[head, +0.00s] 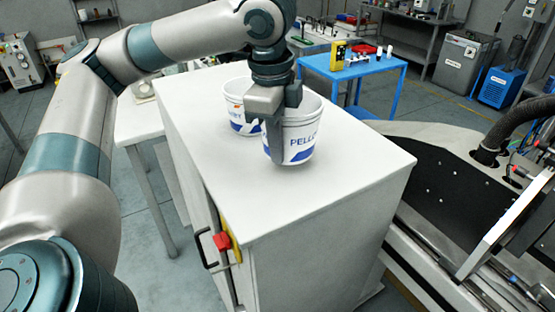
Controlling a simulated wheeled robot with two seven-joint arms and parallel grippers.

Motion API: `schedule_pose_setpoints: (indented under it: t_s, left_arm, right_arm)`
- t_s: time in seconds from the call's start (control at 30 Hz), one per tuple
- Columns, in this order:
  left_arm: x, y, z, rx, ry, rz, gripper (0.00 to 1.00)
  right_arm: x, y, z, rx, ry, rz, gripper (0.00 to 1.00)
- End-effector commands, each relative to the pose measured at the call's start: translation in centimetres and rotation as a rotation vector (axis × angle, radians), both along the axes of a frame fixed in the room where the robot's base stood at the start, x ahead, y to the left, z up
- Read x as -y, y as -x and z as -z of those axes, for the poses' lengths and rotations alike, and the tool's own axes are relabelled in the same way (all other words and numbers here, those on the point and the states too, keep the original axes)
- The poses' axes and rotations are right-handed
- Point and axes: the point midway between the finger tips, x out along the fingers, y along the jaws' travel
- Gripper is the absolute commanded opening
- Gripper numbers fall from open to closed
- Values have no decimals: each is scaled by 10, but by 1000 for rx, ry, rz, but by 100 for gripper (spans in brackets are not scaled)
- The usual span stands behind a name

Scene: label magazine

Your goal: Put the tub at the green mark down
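A white tub with blue "PELLET" lettering (302,143) is at the far part of the white cabinet top (300,195). My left gripper (282,118) comes down over its left rim from above. One finger lies along the outside of the wall and the other goes behind the rim, so the gripper looks shut on the tub wall. The tub is upright; I cannot tell whether its base touches the top. A second similar white tub (240,112) stands behind and left, partly hidden by the gripper. No green mark shows. My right gripper is out of view.
The near part of the cabinet top is bare. A red and yellow switch (222,241) is on the cabinet's side. A dark machine (450,185) stands close on the right. A blue table (355,68) with small items is behind.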

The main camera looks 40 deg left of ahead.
Motion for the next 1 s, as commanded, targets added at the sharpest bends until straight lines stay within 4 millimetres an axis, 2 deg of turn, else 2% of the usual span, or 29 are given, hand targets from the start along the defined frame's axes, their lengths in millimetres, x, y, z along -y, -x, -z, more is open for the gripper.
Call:
schedule_pose_setpoints:
  t_s: [0.37, 0.7, 1.0]
  left_arm:
    - [-1, 0, 3, -1, -1, 0, 0]
    - [-1, 1, 37, -2, 0, 0, 0]
    - [0, 0, 41, 0, 0, 0, 0]
  right_arm:
    - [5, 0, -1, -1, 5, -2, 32]
    - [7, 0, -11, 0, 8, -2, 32]
    - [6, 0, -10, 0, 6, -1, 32]
